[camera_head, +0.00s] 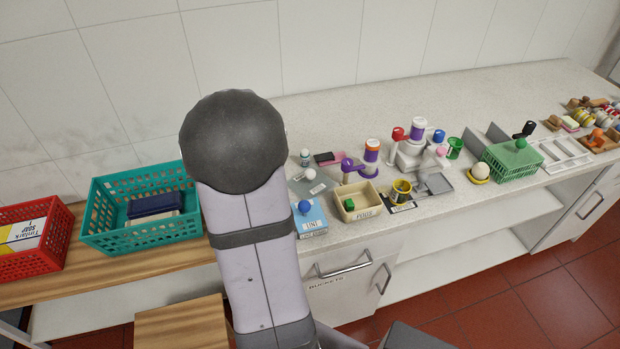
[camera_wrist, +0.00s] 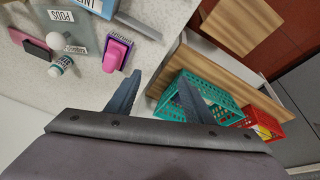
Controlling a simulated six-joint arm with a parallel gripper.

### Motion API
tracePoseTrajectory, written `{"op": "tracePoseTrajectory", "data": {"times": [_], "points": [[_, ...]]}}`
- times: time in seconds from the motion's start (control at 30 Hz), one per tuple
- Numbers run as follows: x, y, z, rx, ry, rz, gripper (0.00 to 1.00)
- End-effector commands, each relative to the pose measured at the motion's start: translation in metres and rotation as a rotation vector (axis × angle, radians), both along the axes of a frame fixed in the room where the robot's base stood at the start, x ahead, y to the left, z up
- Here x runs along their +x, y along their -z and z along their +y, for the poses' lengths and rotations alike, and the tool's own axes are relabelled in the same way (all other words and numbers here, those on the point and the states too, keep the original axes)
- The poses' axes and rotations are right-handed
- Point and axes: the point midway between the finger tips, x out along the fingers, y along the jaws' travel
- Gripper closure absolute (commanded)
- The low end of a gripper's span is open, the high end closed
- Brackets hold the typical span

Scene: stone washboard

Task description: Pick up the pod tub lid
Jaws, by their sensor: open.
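The pod tub lid looks to be the flat grey-blue plate with a white ball knob and a label reading PODS. It lies on the worktop left of my fingers in the wrist view (camera_wrist: 84,32). In the head view the lid (camera_head: 322,186) lies just right of my arm, behind the blue box. My gripper (camera_wrist: 160,78) is open and empty, apart from the lid. In the head view my arm hides the gripper.
A blue box (camera_head: 311,222) and a beige PEGS box (camera_head: 371,203) stand in front of the lid. A pink-and-purple brush (camera_wrist: 117,54) lies between lid and fingers in the wrist view. A small bottle (camera_wrist: 61,64) stands close by. A teal basket (camera_head: 105,210) is at left.

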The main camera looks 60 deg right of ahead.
Motion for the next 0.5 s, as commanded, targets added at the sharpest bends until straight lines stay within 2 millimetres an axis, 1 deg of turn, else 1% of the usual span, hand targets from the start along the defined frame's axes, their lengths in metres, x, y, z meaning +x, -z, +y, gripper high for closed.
{"op": "tracePoseTrajectory", "data": {"times": [0.03, 0.1, 0.2, 0.3, 0.33, 0.4, 0.5], "points": [[-0.016, -0.002, -0.031, -0.012, 0.048, -0.004, 0.53], [-0.035, -0.007, -0.064, -0.027, 0.093, -0.007, 0.53], [-0.064, -0.012, -0.103, -0.049, 0.143, -0.01, 0.53], [-0.087, -0.016, -0.128, -0.064, 0.179, -0.01, 0.53], [-0.093, -0.017, -0.134, -0.067, 0.187, -0.009, 0.53], [-0.102, -0.018, -0.144, -0.074, 0.199, -0.008, 0.53], [-0.11, -0.02, -0.151, -0.08, 0.209, -0.009, 0.53]]}}
